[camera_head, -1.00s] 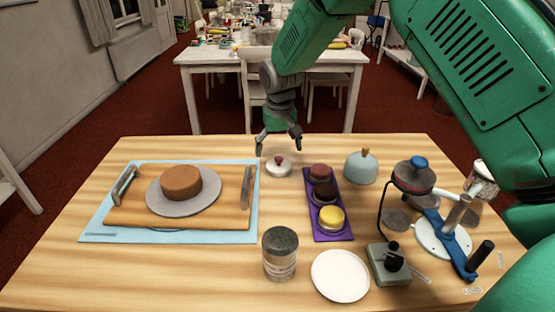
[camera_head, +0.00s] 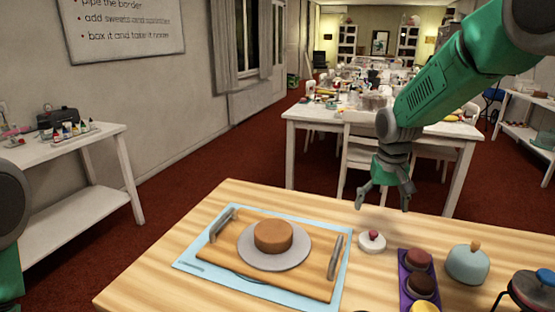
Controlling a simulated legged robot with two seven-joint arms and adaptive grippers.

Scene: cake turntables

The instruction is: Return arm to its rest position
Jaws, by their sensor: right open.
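My right arm comes in from the upper right of the head view. Its gripper (camera_head: 383,200) is open and empty, pointing down above the far side of the wooden table (camera_head: 140,272). It hangs just above and behind a small white lid with a red knob (camera_head: 372,241), apart from it as far as I can tell. My left gripper is out of view; only part of my left arm (camera_head: 10,210) shows at the left edge.
A brown cake (camera_head: 273,235) sits on a grey disc (camera_head: 292,260) on a wooden tray with handles (camera_head: 318,284), over a light blue mat (camera_head: 190,266). A purple tray (camera_head: 403,284) with small cakes and a blue-grey dome (camera_head: 467,265) stand to the right. The table's left end is clear.

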